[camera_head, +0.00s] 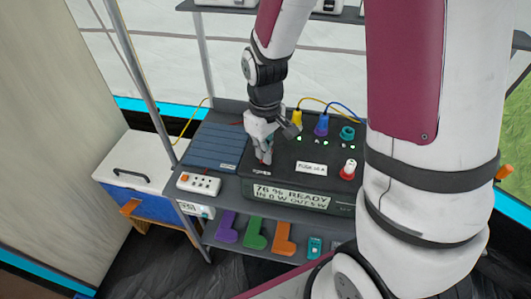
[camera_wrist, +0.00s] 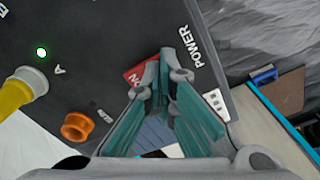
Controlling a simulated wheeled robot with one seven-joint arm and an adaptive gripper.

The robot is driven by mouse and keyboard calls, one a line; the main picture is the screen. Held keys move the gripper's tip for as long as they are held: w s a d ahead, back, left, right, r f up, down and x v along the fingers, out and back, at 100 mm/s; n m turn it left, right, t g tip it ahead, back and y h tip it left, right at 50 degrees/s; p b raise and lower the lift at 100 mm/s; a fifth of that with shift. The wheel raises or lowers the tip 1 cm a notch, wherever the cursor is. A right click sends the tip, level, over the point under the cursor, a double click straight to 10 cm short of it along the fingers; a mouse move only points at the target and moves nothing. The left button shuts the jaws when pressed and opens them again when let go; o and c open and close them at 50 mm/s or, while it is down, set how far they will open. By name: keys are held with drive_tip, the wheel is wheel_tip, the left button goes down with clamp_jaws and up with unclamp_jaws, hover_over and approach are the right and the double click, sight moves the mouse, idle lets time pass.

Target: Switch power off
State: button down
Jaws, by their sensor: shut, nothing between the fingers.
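The dark power station (camera_head: 335,185) stands on the grey shelf unit in the head view. Its front display (camera_head: 290,194) reads "76 % READY", "IN 0 W" and an OUT value of about 5 W. In the wrist view, its red power switch (camera_wrist: 135,74) lies beside the word POWER and shows the letters ON. My gripper (camera_head: 263,158) is over the left part of the station's top, pointing down. In the wrist view my gripper (camera_wrist: 165,66) is shut and empty, its fingertips at the right edge of the switch and partly hiding it. I cannot tell whether they touch it.
Yellow (camera_head: 297,117) and blue (camera_head: 321,125) plugs stand up from the station's top, with a teal socket (camera_head: 347,132) and a red-and-white knob (camera_head: 348,169) nearby. A white power strip (camera_head: 199,184) lies left. Purple, green and orange pieces sit on the lower shelf.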

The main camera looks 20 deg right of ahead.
drive_tip(key=shift+f, duration=0.1)
drive_tip(key=shift+r+p, duration=2.45)
drive_tip(key=shift+r, duration=1.1)
drive_tip(key=s+r+m+t, duration=0.1)
drive_tip(key=s+r, duration=0.2)
drive_tip(key=r, duration=0.4)
drive_tip(key=s+r+m+t, duration=0.1)
drive_tip(key=s+r, duration=0.3)
drive_tip(key=r, duration=0.3)
drive_tip(key=s+r+m+t, duration=0.2)
drive_tip(key=s+r, duration=0.5)
drive_tip(key=s, duration=0.5)
drive_tip(key=shift+d+m+t, duration=0.15)
drive_tip(key=shift+m+t, duration=0.25)
drive_tip(key=shift+t, duration=0.1)
